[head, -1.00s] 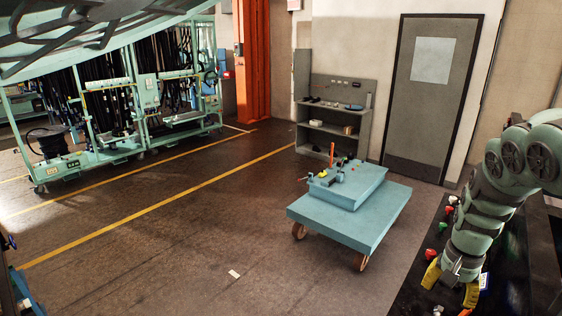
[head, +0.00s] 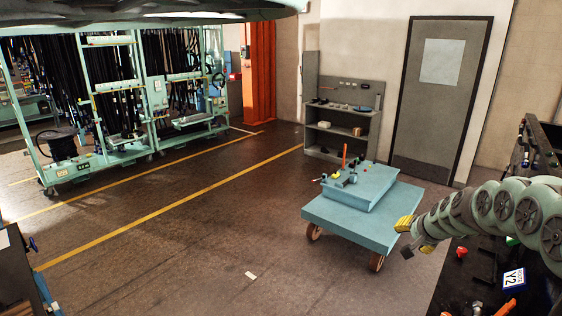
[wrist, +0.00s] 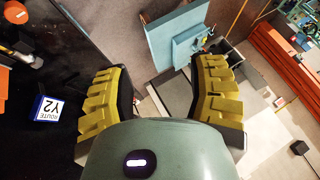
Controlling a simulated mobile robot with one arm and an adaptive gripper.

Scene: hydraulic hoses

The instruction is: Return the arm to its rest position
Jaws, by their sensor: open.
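My gripper (head: 405,238) is at the end of my green arm (head: 480,210), which reaches in from the right side of the head view. Its yellow fingers point left, in front of the blue cart's right side in the picture. In the wrist view the two ridged yellow fingers (wrist: 160,88) stand wide apart. Nothing is held between them.
A blue wheeled cart (head: 335,216) with small parts on top stands near the gripper. A dark bench (head: 455,285) with a "ROUTE Y2" block (head: 513,279) lies below my arm. Hose racks (head: 130,95) stand at left.

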